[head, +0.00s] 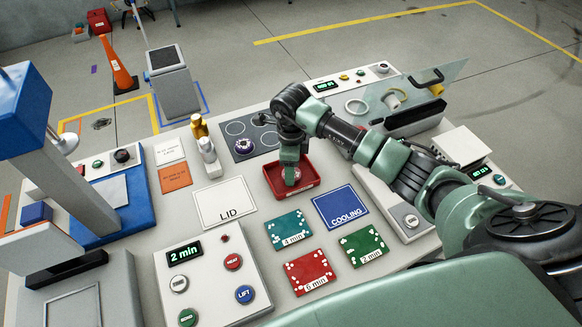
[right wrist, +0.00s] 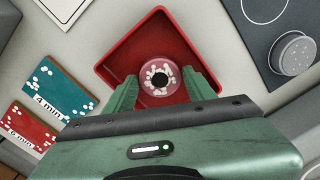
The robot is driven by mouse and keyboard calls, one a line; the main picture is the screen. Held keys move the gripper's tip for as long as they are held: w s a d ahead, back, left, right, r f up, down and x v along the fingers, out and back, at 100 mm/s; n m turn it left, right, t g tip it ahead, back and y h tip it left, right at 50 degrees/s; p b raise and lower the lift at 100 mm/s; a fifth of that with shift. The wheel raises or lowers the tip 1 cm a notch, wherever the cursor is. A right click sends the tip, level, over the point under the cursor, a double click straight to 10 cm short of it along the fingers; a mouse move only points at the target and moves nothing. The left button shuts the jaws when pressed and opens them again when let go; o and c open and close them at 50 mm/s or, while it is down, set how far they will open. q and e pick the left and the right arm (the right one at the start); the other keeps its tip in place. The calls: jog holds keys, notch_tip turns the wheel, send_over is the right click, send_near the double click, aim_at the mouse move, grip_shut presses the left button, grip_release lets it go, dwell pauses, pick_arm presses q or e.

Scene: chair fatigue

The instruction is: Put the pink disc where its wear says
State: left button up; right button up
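In the head view the disc (head: 292,180) is partly hidden by my right gripper (head: 290,170), which points down into the tray (head: 275,188). In the right wrist view the fingers (right wrist: 161,82) flank the disc closely; whether they touch it is unclear. Three speckled cards lie in front: teal "4 min" (head: 287,226), red "6 min" (head: 307,271) and green "2 min" (head: 363,246). My left gripper is out of view.
A white LID card (head: 224,203) and blue COOLING card (head: 341,207) flank the tray's front. A panel with HEAT and LIFT buttons (head: 212,275) is at front left, a hob (head: 250,133) behind the tray. A blue press (head: 130,200) stands left; a slanted clear panel (head: 445,75) back right.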

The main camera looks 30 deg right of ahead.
jog(key=shift+o, duration=0.9)
jog(key=shift+r, duration=0.2)
jog(key=shift+w+r, duration=0.1)
jog(key=shift+r, duration=0.25)
notch_tip(320, 180, up, 11)
jog(key=b, duration=0.3)
jog(key=shift+r, duration=0.1)
